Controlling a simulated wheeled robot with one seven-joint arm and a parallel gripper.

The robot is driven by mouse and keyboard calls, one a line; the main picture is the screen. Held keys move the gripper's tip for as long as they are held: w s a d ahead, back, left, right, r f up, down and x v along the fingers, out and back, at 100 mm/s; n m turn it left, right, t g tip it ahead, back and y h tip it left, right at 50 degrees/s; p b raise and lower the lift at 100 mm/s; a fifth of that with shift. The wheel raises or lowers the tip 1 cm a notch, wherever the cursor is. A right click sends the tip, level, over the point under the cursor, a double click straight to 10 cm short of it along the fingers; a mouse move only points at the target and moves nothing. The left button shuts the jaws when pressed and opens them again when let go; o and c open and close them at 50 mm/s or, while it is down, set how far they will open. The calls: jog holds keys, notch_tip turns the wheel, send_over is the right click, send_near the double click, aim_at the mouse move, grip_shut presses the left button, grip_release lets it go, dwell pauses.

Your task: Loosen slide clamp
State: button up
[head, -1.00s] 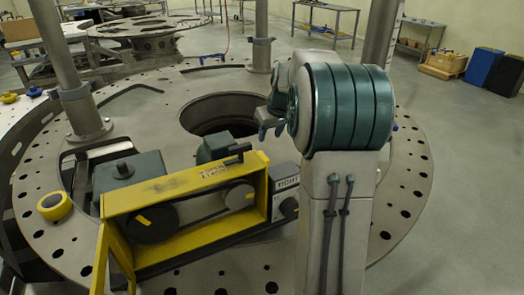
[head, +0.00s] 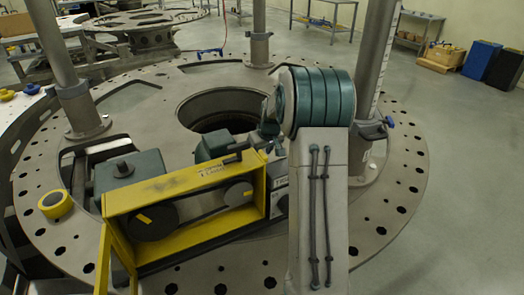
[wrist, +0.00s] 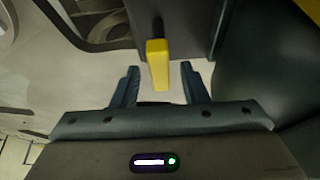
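In the wrist view, a short yellow lever (wrist: 158,62) sticks out from a dark grey block (wrist: 180,22); it looks like the slide clamp's handle, though the clamp body is not clear. My gripper (wrist: 161,72) is open, with one finger left and one right of the lever. The lever's near end reaches between the fingertips, with a gap on each side. In the head view, the yellow-framed machine (head: 185,182) with its open belt cover sits on the round plate. My arm hides its right end, and the yellow lever cannot be made out there.
The round steel plate (head: 405,185) has holes and a large central opening. Upright posts (head: 375,80) stand on it, one right behind my arm. A yellow tape roll (head: 55,204) lies at left. A black-handled lever (head: 238,153) rises from the machine's top.

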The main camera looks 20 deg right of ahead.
grip_shut()
jog(key=shift+n+b, duration=0.3)
jog(key=shift+b, duration=0.1)
jog(key=shift+d+f+n+y+b, duration=0.15)
jog(key=shift+n+y+b, duration=0.35)
jog(key=shift+n+b, duration=0.4)
jog(key=n+y+b, duration=0.1)
jog(key=n, duration=0.2)
jog(key=shift+n+g, duration=0.3)
jog(key=n, duration=0.1)
jog(key=n+g+y, duration=0.1)
jog(key=n, duration=0.3)
jog(key=shift+w+d+r+g+y, duration=0.1)
jog(key=shift+w+r+g+y, duration=0.1)
jog(key=shift+r+g+y, duration=0.15)
jog(key=n+g+p, duration=0.1)
jog(key=n, duration=0.3)
jog(key=shift+f+y, duration=0.1)
jog(key=shift+y, duration=0.15)
jog(key=shift+w+n+g+p, duration=0.1)
jog(key=shift+n+g+p, duration=0.6)
jog(key=shift+n, duration=0.7)
